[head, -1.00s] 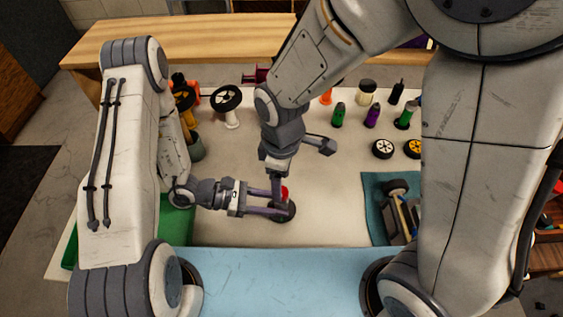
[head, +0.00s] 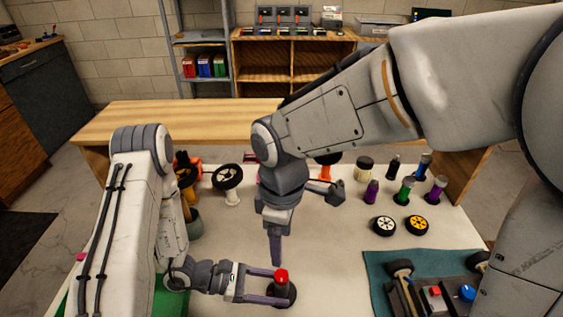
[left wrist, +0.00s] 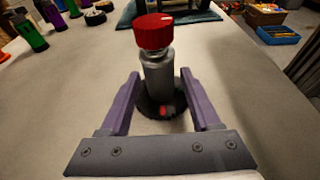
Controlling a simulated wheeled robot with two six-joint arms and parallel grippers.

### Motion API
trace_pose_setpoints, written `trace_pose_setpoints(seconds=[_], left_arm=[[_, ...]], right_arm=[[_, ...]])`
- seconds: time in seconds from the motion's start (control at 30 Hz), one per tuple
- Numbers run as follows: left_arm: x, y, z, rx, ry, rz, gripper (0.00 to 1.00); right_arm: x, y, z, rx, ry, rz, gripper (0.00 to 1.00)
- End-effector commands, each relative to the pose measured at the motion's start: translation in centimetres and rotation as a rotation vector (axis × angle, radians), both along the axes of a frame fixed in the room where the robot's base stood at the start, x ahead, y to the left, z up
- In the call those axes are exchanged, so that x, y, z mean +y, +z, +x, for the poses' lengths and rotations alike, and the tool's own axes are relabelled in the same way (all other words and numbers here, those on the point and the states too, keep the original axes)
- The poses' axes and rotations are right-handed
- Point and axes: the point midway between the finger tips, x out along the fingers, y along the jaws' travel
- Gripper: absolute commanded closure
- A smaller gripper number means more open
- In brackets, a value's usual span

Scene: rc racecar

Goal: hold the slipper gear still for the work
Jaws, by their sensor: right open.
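The slipper gear (head: 289,297) is a dark round disc on the pale table, with a silver post and a red knob (head: 281,275) standing upright at its middle. In the left wrist view the disc (left wrist: 148,108) sits between my two purple fingers, under the silver post (left wrist: 158,75) and the red knob (left wrist: 154,32). My left gripper (head: 279,287) reaches in from the left and is shut on the disc, one finger on each side. My right gripper (head: 276,262) points down, open and empty, above and behind the knob. Its fingers overlap in the head view.
A teal mat (head: 378,272) at the right carries a car chassis (head: 432,294). A black wheel on a white stand (head: 230,180) is at the back left. The table around the gear is clear.

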Motion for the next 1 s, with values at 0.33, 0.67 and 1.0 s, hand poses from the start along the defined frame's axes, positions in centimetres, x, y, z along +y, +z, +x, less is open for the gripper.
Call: trace_pose_setpoints(seconds=[0.33,0.67,1.0], left_arm=[[0.1,0.0,0.0,0.000,0.001,0.000,0.24],[4.6,1.4,0.2,-0.004,0.008,0.000,0.24],[10.4,3.2,0.1,-0.003,0.003,0.000,0.24]], right_arm=[[0.0,0.0,0.0,0.000,0.000,0.000,0.29],[0.0,0.0,0.0,0.000,0.000,0.000,0.29],[0.0,0.0,0.0,0.000,0.000,0.000,0.29]])
